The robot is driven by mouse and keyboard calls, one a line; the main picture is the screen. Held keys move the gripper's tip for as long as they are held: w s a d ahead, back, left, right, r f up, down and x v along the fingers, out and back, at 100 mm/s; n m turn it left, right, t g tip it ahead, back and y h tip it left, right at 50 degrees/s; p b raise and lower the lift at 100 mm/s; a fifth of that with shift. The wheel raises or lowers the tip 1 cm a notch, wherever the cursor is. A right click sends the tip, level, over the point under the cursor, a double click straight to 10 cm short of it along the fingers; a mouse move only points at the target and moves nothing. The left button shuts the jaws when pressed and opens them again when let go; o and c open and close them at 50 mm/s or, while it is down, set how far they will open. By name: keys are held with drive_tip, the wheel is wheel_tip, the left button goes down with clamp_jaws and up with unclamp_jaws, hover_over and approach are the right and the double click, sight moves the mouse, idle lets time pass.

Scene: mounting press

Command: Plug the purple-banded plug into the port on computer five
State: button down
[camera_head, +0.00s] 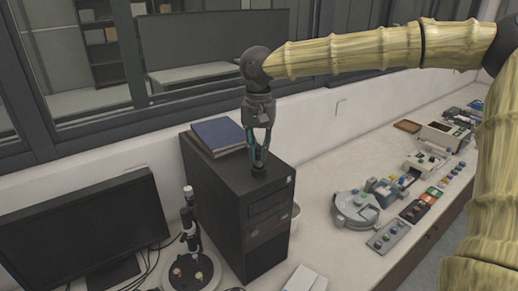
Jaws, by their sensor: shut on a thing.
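A black computer tower (222,187) stands upright on the white bench; no number on it can be read. My gripper (259,160) points down over the front part of its top. Its fingers are shut on a small dark object (258,173) at the tower's top surface. This may be the plug, but no purple band can be made out. Whether the object is seated in a port or only touching the top cannot be told, and no port opening shows.
A blue book (218,134) lies on the tower's rear top. A monitor (80,228) and a microscope (192,250) stand to the left. Several instruments, including a grey round device (355,208), line the bench at right. Bare bench (318,232) lies between tower and instruments.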

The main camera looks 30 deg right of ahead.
drive_tip(key=shift+f, duration=1.4)
idle(0.8)
drive_tip(key=c, duration=0.8)
unclamp_jaws()
drive_tip(key=shift+o, duration=0.2)
drive_tip(key=shift+r, duration=3.8)
drive_tip(key=shift+a, duration=0.1)
